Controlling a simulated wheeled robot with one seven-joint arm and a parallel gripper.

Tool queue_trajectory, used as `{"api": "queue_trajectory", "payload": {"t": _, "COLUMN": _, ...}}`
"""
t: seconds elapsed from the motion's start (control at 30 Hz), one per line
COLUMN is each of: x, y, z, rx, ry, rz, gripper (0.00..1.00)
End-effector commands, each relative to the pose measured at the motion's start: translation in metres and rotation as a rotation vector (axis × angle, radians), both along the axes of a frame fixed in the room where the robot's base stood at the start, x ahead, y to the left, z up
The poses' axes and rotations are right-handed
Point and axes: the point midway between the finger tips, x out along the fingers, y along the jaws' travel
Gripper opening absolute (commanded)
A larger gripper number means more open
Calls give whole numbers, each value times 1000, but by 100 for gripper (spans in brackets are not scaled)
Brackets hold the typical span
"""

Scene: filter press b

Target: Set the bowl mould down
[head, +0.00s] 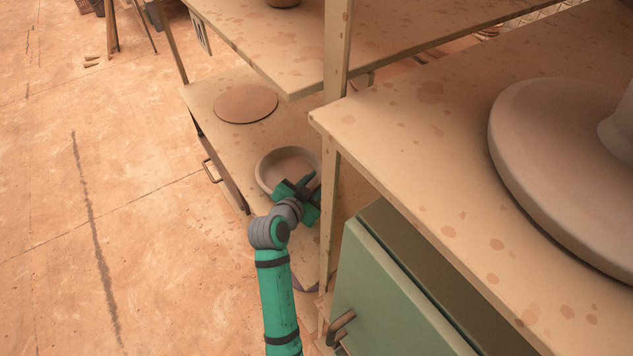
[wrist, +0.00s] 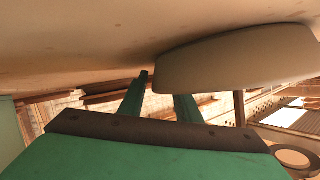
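The bowl mould (head: 264,170) is a pale, round, shallow dish with a thick rim, in the middle of the head view. It is level on or just over the lower shelf (head: 228,88); contact is unclear. My gripper (head: 299,186) is at its near right rim. In the wrist view, the mould's wall (wrist: 240,62) hides the tip of one green finger. The other finger shows beside the mould's left end, with a narrow gap between. The fingers stand apart, and I see no firm hold on the rim.
A flat brown disc (head: 246,103) lies farther back on the lower shelf. A table with a large round wheel (head: 540,130) and a green cabinet (head: 385,285) are at the right. Open floor is left.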

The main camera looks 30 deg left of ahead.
Motion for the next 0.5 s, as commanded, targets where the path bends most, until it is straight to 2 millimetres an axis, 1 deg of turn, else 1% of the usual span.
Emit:
{"api": "queue_trajectory", "payload": {"t": 0.27, "x": 0, "y": 0, "z": 3, "rx": 0, "ry": 0, "rz": 0, "gripper": 30}}
{"api": "queue_trajectory", "payload": {"t": 0.37, "x": -9, "y": -1, "z": 6, "rx": 0, "ry": -2, "rz": 2, "gripper": 30}}
{"api": "queue_trajectory", "payload": {"t": 0.5, "x": -31, "y": -3, "z": 14, "rx": 0, "ry": -1, "rz": 3, "gripper": 30}}
